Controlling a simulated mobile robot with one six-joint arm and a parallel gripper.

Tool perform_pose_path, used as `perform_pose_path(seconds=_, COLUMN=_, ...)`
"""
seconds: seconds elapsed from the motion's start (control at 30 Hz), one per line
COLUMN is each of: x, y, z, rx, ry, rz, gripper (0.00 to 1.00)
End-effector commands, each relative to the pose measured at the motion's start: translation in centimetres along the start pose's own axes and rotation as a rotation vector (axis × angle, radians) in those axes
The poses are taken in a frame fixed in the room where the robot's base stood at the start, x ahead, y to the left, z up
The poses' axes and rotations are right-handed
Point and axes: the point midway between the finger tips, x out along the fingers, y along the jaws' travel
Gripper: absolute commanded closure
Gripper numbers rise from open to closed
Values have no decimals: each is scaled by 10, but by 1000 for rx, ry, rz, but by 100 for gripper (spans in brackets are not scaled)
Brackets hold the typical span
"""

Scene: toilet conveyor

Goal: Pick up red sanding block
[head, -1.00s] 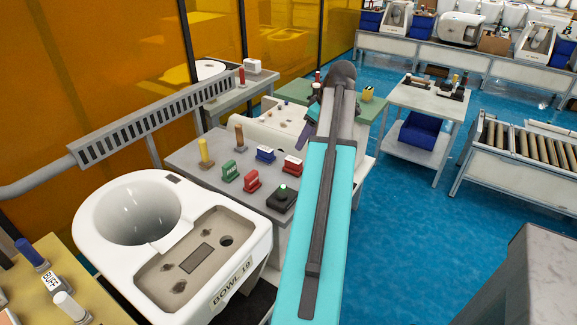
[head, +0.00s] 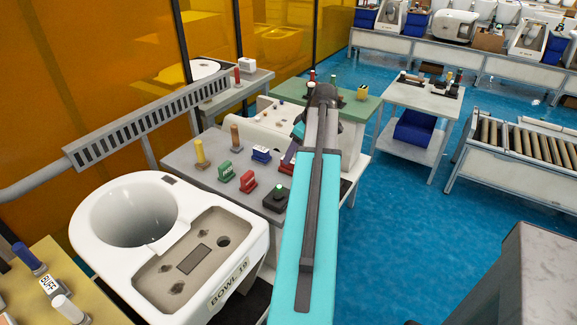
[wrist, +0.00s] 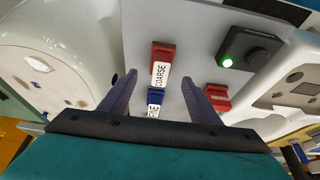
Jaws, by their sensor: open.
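A red block labelled COARSE (wrist: 162,52) lies on the grey table, just beyond and between my fingertips in the wrist view. A second red block (wrist: 217,97) lies to the right, outside the right finger. My gripper (wrist: 159,79) is open and holds nothing. In the head view, the second red block (head: 248,182) and the blue block (head: 261,154) stand on the table, while my arm and a finger mostly cover the COARSE block.
A black box with a lit green button (wrist: 250,48) stands near the red blocks. A green block (head: 226,171) and two upright handled tools (head: 200,152) share the table. A white bowl (head: 165,225) stands in front.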

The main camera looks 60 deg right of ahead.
Motion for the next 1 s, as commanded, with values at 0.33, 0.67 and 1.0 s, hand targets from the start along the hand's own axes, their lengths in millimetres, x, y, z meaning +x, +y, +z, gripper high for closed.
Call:
perform_pose_path(seconds=0.33, x=14, y=-1, z=0, rx=-1, ry=0, rz=0, gripper=43)
perform_pose_path(seconds=0.67, x=16, y=-1, z=-1, rx=-2, ry=0, rz=-1, gripper=43)
perform_pose_path(seconds=1.0, x=41, y=-2, z=1, rx=-2, ry=-2, rz=-4, gripper=43)
